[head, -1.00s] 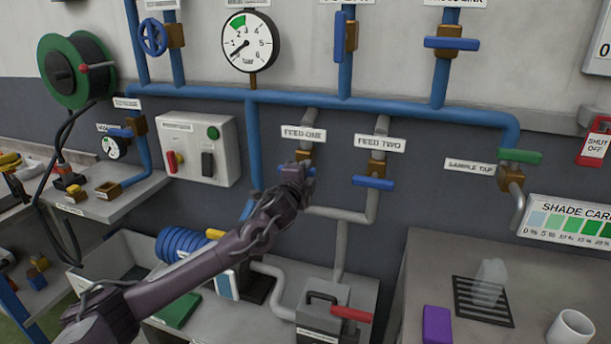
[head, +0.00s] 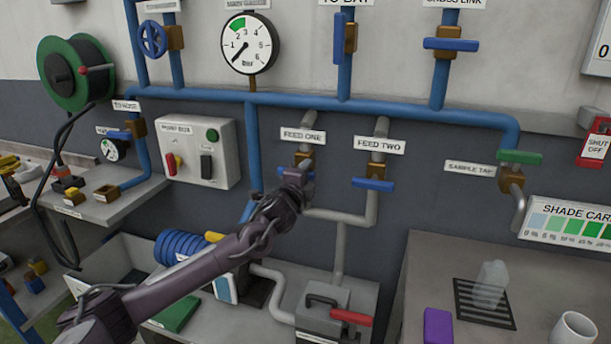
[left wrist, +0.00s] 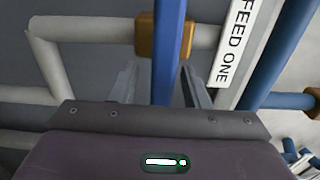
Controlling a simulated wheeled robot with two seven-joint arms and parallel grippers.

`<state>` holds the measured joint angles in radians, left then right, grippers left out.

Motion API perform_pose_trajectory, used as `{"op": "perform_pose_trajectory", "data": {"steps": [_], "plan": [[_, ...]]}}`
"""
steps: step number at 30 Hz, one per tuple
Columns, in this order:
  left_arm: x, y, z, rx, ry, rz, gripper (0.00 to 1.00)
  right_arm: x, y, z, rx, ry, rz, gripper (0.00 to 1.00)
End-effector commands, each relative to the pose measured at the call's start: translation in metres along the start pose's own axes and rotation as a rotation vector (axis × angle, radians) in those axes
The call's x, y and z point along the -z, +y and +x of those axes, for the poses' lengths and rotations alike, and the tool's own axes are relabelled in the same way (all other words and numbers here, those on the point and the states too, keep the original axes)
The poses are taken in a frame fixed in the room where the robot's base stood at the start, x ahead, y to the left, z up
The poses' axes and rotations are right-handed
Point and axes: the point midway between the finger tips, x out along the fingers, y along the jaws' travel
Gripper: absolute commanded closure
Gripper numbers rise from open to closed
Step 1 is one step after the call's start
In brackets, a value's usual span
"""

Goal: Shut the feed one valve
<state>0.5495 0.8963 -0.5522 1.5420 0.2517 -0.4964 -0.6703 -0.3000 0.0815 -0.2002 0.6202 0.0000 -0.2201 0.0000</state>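The feed one valve is a brass body (head: 304,160) on a grey pipe below the FEED ONE label (head: 302,136). My left gripper (head: 298,174) is in front of it and hides most of its blue handle in the head view. In the left wrist view the blue handle (left wrist: 168,50) lies crosswise to the pipe, in front of the brass body (left wrist: 150,36). The two fingers of my left gripper (left wrist: 160,88) stand apart, one on each side of the handle, with gaps showing. My right gripper is not in view.
The feed two valve with its blue handle (head: 373,184) is close on the right. A grey pipe (head: 340,215) runs below both valves. A switch box (head: 198,152) is on the wall to the left. A grey box with a red handle (head: 350,315) stands below.

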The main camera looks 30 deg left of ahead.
Motion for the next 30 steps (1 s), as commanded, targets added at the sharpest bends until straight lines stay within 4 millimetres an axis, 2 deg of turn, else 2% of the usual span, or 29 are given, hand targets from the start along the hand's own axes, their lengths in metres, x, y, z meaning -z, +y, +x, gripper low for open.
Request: {"op": "perform_pose_trajectory", "data": {"steps": [10, 22, 30], "plan": [[-0.001, 0.000, -0.007, 0.002, -0.001, -0.001, 0.58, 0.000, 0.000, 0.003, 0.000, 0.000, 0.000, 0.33], [-0.001, 0.002, -0.064, 0.000, 0.001, 0.001, 0.58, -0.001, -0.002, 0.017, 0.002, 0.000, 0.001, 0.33], [0.000, 0.000, -0.078, 0.002, 0.000, -0.001, 0.58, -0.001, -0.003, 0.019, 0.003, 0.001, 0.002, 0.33]]}}
